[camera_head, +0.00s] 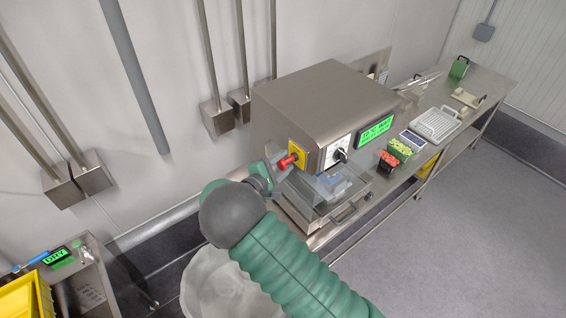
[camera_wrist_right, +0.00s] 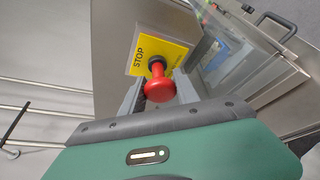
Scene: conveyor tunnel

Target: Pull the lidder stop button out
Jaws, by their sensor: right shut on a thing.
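The lidder (camera_head: 325,95) is a steel box machine on a steel table. Its red stop button (camera_head: 287,162) sticks out from a yellow plate (camera_head: 297,153) on the machine's side. The left gripper is not in view.
A clear-covered drawer with a handle (camera_head: 344,213) sits below the button. A dial (camera_head: 341,155) and a green display (camera_head: 376,131) are on the lidder's front. Containers of red (camera_head: 389,157) and green items stand to the right. A yellow crate (camera_head: 25,297) is at lower left.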

